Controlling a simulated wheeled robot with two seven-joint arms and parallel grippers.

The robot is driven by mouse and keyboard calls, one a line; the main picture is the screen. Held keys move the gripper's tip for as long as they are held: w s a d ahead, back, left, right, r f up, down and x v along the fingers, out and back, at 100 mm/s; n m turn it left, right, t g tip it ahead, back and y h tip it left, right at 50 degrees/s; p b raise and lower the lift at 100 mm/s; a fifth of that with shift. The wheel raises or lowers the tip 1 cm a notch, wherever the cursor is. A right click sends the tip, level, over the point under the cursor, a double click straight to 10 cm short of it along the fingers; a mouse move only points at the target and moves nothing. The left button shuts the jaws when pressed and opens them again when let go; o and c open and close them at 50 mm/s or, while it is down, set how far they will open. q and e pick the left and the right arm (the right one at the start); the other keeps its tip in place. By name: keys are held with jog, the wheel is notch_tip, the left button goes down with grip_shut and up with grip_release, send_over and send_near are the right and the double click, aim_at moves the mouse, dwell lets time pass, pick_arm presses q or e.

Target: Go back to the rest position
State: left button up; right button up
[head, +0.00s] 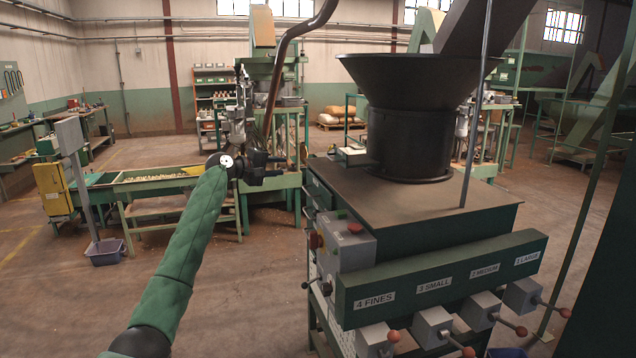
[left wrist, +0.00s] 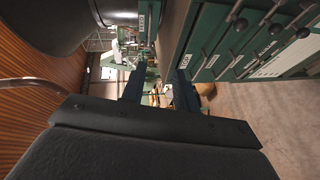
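My left arm, in a green padded sleeve, reaches forward and up from the bottom left of the head view. My left gripper (head: 272,168) is raised in the air left of the black hopper (head: 410,120), its fingers pointing right. In the left wrist view my left gripper (left wrist: 158,82) has its two dark fingers apart with a clear gap and nothing between them. My right gripper is not in the frames.
The hopper stands on a green machine (head: 430,215) with labelled outlets, "4 FINES" to "1 LARGE", and red-knobbed levers. A grey control box (head: 342,243) is on its near left corner. Floor at left is open.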

pick_arm(q)
notch_tip(320, 180, up, 4)
jog(key=s+a+f+m+t+y, duration=0.1)
jog(key=s+a+m+t+y, duration=0.1)
jog(key=m+y, duration=0.4)
jog(key=s+a+f+m+g+y, duration=0.1)
jog(key=s+f+y, duration=0.1)
jog(key=s+f, duration=1.15)
jog(key=s+a+f+m+g+y, duration=0.15)
jog(key=s+f, duration=0.45)
jog(key=f, duration=1.5)
jog(key=s+f+m+g+y, duration=0.1)
jog(key=s+f+g+y, duration=0.1)
jog(key=s+f, duration=1.15)
jog(key=s+f+g, duration=0.2)
jog(key=s+f, duration=0.9)
jog(key=s, duration=0.3)
jog(key=s+d+f+g, duration=0.1)
jog(key=s+f+g, duration=0.1)
jog(key=s+f, duration=0.9)
jog(key=s+f+n+g, duration=0.1)
jog(key=s+f+g, duration=0.1)
jog(key=s+f, duration=0.9)
jog(key=s, duration=0.7)
jog(key=shift+s+d+f, duration=0.25)
jog(key=shift+d, duration=0.05)
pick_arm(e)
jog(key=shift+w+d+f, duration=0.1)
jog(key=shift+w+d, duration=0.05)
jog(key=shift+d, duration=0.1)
